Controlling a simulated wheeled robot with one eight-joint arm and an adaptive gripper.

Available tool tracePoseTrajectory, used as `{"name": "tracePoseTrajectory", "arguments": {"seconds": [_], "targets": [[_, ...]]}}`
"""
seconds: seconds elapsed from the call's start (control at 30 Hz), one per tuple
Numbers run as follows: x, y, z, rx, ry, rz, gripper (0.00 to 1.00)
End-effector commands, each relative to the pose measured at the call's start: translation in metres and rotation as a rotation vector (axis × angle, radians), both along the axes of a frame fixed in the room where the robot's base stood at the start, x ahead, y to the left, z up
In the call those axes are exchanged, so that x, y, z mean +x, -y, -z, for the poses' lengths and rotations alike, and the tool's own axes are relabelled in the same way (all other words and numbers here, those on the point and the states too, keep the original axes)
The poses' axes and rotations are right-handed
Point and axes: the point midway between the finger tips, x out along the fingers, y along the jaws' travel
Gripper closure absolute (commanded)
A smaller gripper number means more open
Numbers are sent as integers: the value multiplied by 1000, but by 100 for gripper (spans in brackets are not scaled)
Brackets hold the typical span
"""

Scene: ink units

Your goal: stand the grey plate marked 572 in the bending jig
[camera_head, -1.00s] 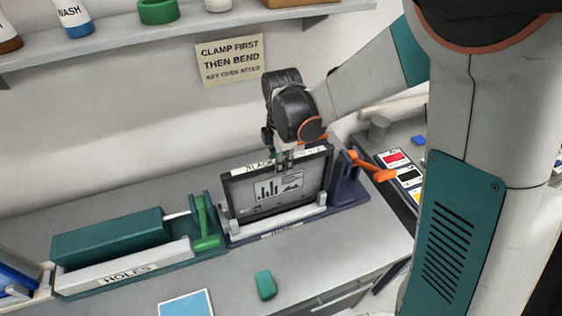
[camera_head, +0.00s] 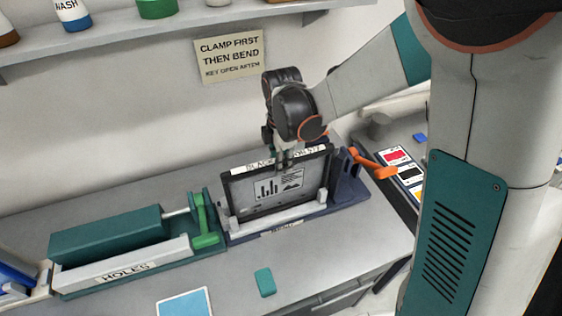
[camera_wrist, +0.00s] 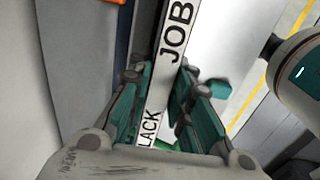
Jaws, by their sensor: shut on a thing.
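The grey plate (camera_head: 255,190) with a dark frame, a small chart and a picture on its face stands upright in the dark blue bending jig (camera_head: 345,192). A white label strip runs along its top edge, and the wrist view shows this strip (camera_wrist: 172,45) with "JOB" and "LACK" readable. The number is too small to read surely. My gripper (camera_head: 284,158) is above the plate and shut on its top edge, with teal fingers on both sides of the strip. The plate's lower edge is hidden behind the jig's pale front bar (camera_head: 290,213).
An orange lever (camera_head: 372,165) sticks out at the jig's right end. A teal unit marked HOLES (camera_head: 125,272) with a green handle (camera_head: 203,220) stands close on the left. A green block (camera_head: 265,282) and a blue sheet (camera_head: 185,303) lie in front. A wall shelf is above.

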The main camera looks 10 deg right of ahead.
Motion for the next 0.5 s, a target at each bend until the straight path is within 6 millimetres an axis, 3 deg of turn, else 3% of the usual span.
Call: {"name": "tracePoseTrajectory", "arguments": {"seconds": [0.27, 0.3, 0.37, 0.5], "targets": [[-1, 0, 2, 0, -1, 0, 100], [-1, 0, 2, 0, -1, 0, 74], [-1, 0, 2, 0, -1, 0, 60], [0, 0, 2, 0, -1, 0, 57]]}}
